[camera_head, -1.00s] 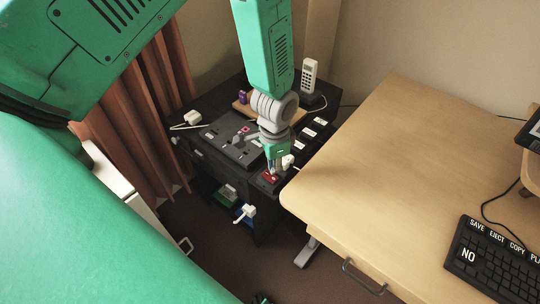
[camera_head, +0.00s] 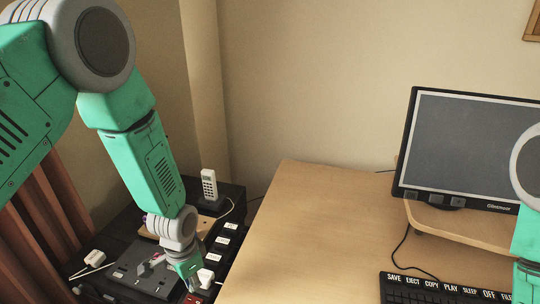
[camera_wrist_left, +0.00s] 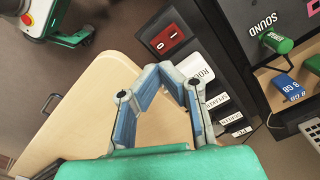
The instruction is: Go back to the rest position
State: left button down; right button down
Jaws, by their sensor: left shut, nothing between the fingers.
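My left gripper (camera_head: 191,283) reaches down over the dark cabinet, close to the red switch (camera_head: 197,297), at the bottom of the head view. In the left wrist view the left gripper's blue-padded fingers (camera_wrist_left: 162,73) are shut with nothing between them. The red rocker switch (camera_wrist_left: 166,40) lies just beyond the fingertips, and a gap or contact is hard to judge. Part of my right arm (camera_head: 526,235) shows at the right edge of the head view; its gripper is out of frame.
The wooden desk (camera_head: 300,235) stands right of the cabinet, with a monitor (camera_head: 465,145) and a black keyboard (camera_head: 435,290). A white phone (camera_head: 209,186) and a dark panel (camera_head: 145,268) are on the cabinet beside my arm. A brown curtain (camera_head: 45,225) hangs at left.

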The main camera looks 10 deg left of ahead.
pick_arm(q)
jog(key=s+f+n, duration=0.3)
jog(key=s, duration=0.8)
jog(key=s+a+f+n+b, duration=0.1)
jog(key=s+f+n, duration=0.2)
jog(key=s, duration=0.8)
jog(key=shift+s+f+t, duration=0.3)
jog(key=shift+f, duration=0.5)
